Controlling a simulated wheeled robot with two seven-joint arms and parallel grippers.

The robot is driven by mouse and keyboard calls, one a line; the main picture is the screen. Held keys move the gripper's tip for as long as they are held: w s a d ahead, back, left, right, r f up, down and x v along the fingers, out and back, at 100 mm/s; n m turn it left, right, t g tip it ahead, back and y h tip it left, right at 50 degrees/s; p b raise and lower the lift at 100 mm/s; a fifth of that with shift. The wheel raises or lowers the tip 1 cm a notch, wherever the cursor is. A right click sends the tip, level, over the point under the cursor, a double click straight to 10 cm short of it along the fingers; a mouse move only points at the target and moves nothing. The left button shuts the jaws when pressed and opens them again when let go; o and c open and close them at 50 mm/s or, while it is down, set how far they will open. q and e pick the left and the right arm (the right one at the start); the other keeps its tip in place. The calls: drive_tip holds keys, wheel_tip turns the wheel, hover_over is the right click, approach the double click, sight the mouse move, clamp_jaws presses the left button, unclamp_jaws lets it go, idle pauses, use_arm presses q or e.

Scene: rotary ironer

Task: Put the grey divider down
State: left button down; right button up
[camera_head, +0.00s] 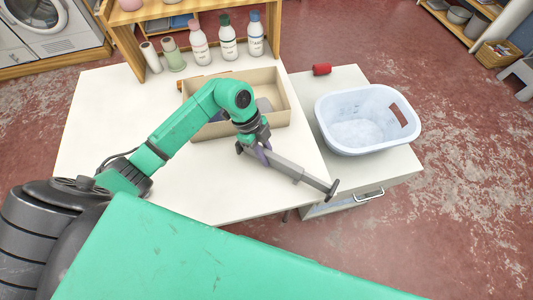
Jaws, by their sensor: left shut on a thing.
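The grey divider (302,174) is a long narrow bar with a short crosspiece at its right end. My left gripper (262,153) is shut on it near its left end. The divider slants down to the right, over the front right part of the white table (110,130), its far end reaching past the table's right edge. I cannot tell how high it is above the top. The beige box (282,94) stands just behind the gripper, partly hidden by my left arm. My right gripper is not in view.
Several bottles (228,40) stand along the table's back. The table's left side is clear.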

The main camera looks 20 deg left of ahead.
use_arm(q)
drive_tip(key=shift+f+b, duration=0.3)
drive_tip(key=shift+f, duration=0.25)
drive_tip(key=c, duration=0.7)
unclamp_jaws()
drive_tip(key=shift+o, duration=0.2)
drive_tip(key=v, duration=1.4)
drive_tip(key=shift+a+r+b, duration=0.2)
drive_tip(key=shift+a+b, duration=0.05)
drive_tip(key=shift+b, duration=0.15)
drive_tip(key=shift+f, duration=0.1)
